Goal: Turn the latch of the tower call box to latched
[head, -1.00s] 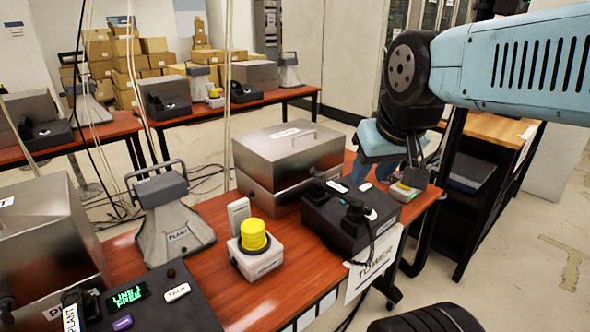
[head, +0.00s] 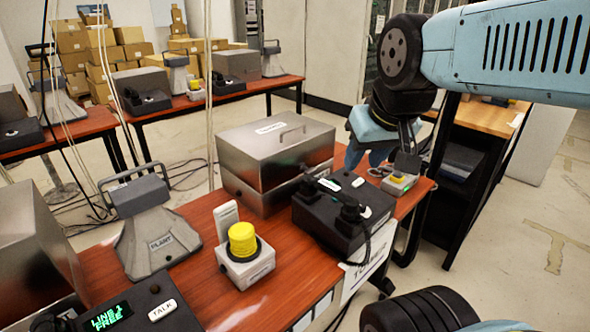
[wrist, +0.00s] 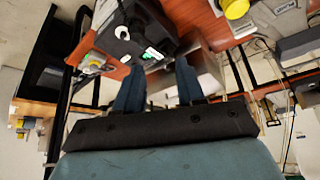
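A steel box (head: 275,150) with a handle and a label on its closed lid stands on the red-brown table, behind the black desk phone (head: 345,213). The phone is by the sign reading TOWER (head: 368,262). I take the steel box as the tower call box; its latch cannot be made out clearly. My gripper (head: 375,157) is beyond the phone, right of the box, partly hidden. In the wrist view its two blue fingers (wrist: 160,65) are apart with nothing held between them. The phone (wrist: 138,35) shows beyond the fingertips there.
A yellow button on a pale base (head: 243,255) and a grey PLANT speaker (head: 153,225) stand left of the phone. A small box with a yellow button (head: 399,180) sits near the table's right end. A dark shelf unit (head: 468,170) stands right of the table.

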